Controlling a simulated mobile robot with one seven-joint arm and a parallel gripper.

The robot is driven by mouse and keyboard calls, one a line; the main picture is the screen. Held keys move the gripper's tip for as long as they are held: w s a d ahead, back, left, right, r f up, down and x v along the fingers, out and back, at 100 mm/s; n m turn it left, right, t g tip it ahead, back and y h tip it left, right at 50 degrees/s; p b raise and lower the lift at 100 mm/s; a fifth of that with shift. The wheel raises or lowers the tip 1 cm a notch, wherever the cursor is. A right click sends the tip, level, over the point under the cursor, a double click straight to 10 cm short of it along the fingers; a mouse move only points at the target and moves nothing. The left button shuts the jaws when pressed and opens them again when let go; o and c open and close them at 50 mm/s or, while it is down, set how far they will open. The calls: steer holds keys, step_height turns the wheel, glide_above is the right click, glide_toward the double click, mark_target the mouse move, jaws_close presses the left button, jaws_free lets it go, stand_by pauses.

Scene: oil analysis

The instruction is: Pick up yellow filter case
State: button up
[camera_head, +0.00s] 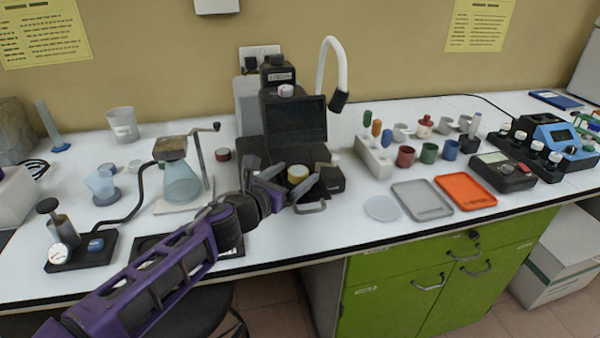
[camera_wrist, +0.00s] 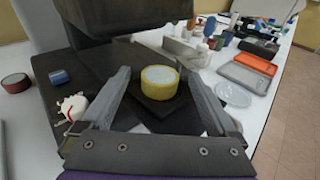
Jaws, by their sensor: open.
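The yellow filter case (camera_wrist: 160,82) is a short round yellow case with a pale top. It sits on a black square plate on the base of the black instrument. In the head view the yellow case (camera_head: 298,173) shows close to my gripper (camera_head: 290,185). My gripper is open, and in the wrist view its two grey fingers (camera_wrist: 158,100) stand to the left and right of the case. The case is centred between them, with a gap on each side. I cannot tell the exact height of the fingertips against the case.
The black instrument (camera_head: 292,117) rises just behind the case. Grey (camera_head: 422,200) and orange (camera_head: 465,191) trays lie to the right. A red-sided roll (camera_wrist: 16,83), a blue cap (camera_wrist: 59,77) and a white knob (camera_wrist: 74,106) are left of the fingers. Bare white table lies at front right.

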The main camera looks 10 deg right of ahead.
steer(key=c, duration=1.4)
steer(key=shift+r, duration=0.15)
